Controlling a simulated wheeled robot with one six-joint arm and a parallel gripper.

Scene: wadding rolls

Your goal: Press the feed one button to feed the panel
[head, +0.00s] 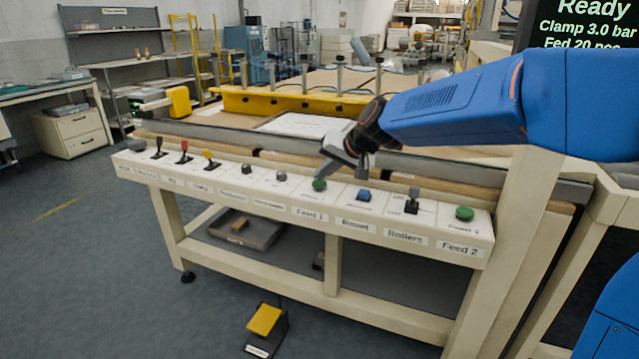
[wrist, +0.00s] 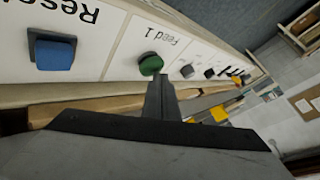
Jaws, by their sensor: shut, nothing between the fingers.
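The Feed 1 button (head: 319,185) is a round green button on the white control strip, above the label "Feed 1". My gripper (head: 322,172) is shut and empty, pointing down just above this button in the head view. In the wrist view the green Feed 1 button (wrist: 151,64) is beside the shut fingertips (wrist: 158,80), which partly overlap its near edge. I cannot tell whether they touch. The white panel (head: 300,125) lies flat on the machine bed behind the strip. The screen (head: 590,25) at the top right reads "Ready", "Clamp 3.0 bar" and "Fed 20", with the rest unclear.
The blue Reset button (head: 364,196) is just right of Feed 1, and the green Feed 2 button (head: 465,213) is farther right. The Rollers lever (head: 412,200) stands between them. Several levers and knobs line the strip to the left. A yellow pedal (head: 264,320) is on the floor.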

